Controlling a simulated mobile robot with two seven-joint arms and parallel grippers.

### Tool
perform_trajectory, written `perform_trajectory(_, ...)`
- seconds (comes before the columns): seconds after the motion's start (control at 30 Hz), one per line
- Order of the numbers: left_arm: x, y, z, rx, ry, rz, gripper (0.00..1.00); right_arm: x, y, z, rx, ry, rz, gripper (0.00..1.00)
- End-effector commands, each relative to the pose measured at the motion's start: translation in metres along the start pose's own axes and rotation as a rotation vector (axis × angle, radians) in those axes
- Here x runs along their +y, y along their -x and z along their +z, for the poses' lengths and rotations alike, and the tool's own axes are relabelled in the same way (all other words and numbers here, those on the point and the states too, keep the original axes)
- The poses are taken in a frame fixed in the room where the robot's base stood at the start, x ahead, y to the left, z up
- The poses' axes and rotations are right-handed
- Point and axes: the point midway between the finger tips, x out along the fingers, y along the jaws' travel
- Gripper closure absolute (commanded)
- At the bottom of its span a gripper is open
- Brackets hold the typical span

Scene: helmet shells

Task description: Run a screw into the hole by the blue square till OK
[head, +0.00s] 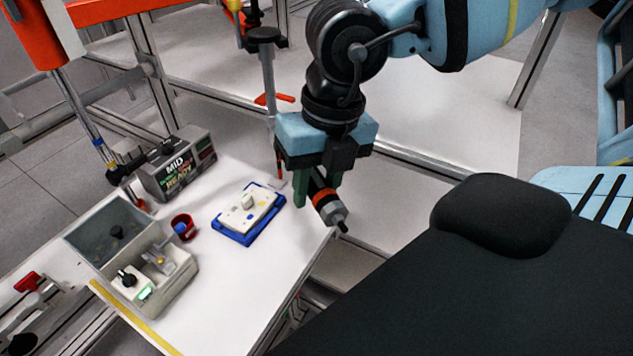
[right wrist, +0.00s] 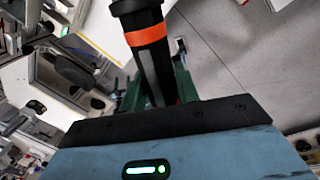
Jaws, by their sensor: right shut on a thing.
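My right gripper (head: 317,188) is shut on a black power screwdriver with an orange ring (head: 326,197). It holds the tool tilted near the table's right edge, with the narrow end toward the lower right. The right wrist view also shows the screwdriver (right wrist: 148,45) between the green fingers. Whether a screw sits on its tip is too small to tell. A pale part (head: 250,207) lies in a blue tray (head: 231,236) on the table, left of the gripper and apart from it. The hole and the blue square cannot be made out. My left gripper is not in view.
A grey box reading "MID READY" (head: 177,168) stands at the table's back. A red cup (head: 183,226) and a grey device with a clear lid and green light (head: 160,270) stand left of the tray. The white table (head: 240,290) is clear in front.

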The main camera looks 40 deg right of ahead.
Motion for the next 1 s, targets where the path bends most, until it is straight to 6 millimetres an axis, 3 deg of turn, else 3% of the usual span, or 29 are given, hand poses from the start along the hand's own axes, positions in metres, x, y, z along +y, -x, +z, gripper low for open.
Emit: perform_trajectory(1.0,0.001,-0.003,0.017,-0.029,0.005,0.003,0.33,0.018,-0.004,-0.068,0.001,0.001,-0.001,1.00)
